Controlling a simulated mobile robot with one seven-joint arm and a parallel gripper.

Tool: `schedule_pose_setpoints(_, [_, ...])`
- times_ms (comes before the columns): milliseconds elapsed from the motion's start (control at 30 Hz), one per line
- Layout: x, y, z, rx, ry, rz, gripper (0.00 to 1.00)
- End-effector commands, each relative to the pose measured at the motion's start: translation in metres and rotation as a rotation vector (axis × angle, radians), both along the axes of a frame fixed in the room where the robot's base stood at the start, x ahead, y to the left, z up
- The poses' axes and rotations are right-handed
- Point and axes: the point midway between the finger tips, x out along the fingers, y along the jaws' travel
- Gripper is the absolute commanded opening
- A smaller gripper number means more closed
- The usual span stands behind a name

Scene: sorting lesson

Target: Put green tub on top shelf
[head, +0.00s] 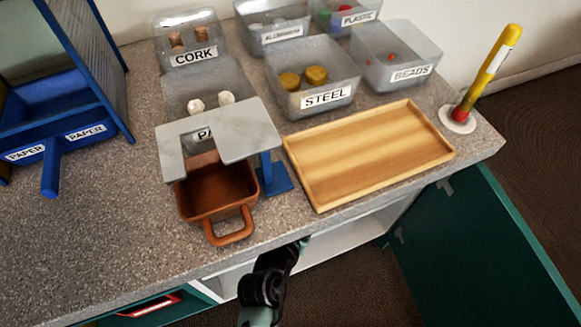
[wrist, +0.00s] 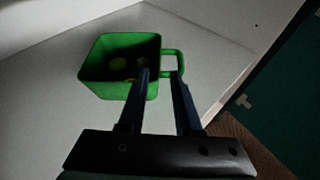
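The green tub (wrist: 105,85) is a square open container with a loop handle (wrist: 183,62) on its right side. It stands upright on a white surface inside the cabinet, in the wrist view. A yellowish round item (wrist: 118,63) and a darker one lie in it. My gripper (wrist: 161,74) is open, its fingers apart. The left finger overlaps the tub's opening and the right one overlaps the handle; the tub's right wall shows between them. I cannot tell whether they touch it. In the head view the tub and my fingers are hidden under the counter.
The counter (head: 100,225) holds labelled clear bins, a wooden tray (head: 370,150), a brown handled tub (head: 215,190) under a grey stand (head: 220,130), and a yellow tube (head: 490,70). An open teal door (head: 480,240) stands at the right of the cabinet opening.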

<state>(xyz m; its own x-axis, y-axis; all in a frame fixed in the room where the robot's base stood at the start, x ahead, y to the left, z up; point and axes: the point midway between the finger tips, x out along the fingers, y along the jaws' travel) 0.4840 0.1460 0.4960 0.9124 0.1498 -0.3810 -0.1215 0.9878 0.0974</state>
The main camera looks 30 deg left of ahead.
Motion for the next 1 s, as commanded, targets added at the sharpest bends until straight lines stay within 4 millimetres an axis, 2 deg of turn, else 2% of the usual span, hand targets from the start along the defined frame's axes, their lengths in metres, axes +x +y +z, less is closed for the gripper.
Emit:
schedule_pose_setpoints(33, [-0.012,-0.002,0.000,-0.003,0.004,0.000,0.33])
schedule_pose_setpoints(200, [-0.046,-0.008,-0.001,-0.002,0.004,0.000,0.33])
schedule_pose_setpoints(400, [-0.073,-0.013,-0.001,-0.001,0.002,-0.001,0.33])
schedule_pose_setpoints(600, [-0.085,-0.014,-0.001,0.001,0.001,0.000,0.33])
schedule_pose_setpoints(1000, [-0.086,-0.014,0.000,0.001,0.000,0.000,0.33])
